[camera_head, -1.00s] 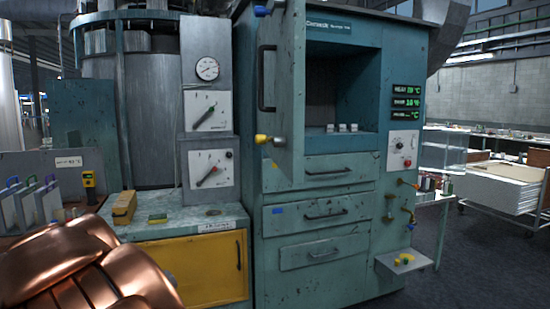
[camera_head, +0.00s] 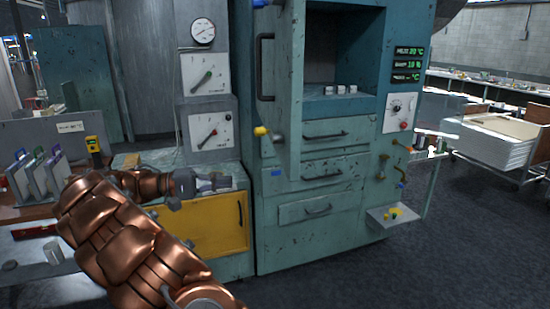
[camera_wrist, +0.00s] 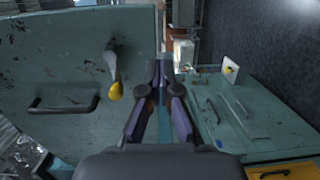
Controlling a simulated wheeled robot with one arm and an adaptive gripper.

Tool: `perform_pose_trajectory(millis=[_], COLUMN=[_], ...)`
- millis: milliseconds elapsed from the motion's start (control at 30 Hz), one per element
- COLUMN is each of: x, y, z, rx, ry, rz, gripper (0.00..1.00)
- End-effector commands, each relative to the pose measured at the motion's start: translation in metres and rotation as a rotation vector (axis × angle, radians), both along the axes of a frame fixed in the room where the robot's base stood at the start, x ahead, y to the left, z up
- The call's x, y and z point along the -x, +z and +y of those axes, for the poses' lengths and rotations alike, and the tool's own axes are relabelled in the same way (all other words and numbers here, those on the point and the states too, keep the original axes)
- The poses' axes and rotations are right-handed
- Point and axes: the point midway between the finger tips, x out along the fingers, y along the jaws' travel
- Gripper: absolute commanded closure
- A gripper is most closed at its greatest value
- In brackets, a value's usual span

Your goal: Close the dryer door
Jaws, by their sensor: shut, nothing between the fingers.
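The teal dryer door (camera_head: 279,75) stands open toward me on the left side of the dryer (camera_head: 371,150), leaving the chamber (camera_head: 347,60) uncovered. It has a dark bar handle (camera_head: 259,68) and a latch lever with a yellow knob (camera_head: 261,131). I see no contact with the door.
Small white pieces (camera_head: 341,89) stand in the chamber. A yellow cabinet front (camera_head: 205,222) lies below my arm. A small shelf (camera_head: 395,215) juts from the dryer's lower right. A cart (camera_head: 500,145) stands at the right; the floor before the dryer is clear.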

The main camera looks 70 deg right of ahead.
Motion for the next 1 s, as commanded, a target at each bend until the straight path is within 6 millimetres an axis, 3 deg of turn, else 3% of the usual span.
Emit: perform_pose_trajectory(millis=[267, 1000], x=[-0.006, 0.014], y=[0.008, 0.005], z=[-0.011, -0.023], rx=[0.046, 0.047], ry=[-0.005, -0.008], rz=[0.016, 0.011], gripper=[1.00, 1.00])
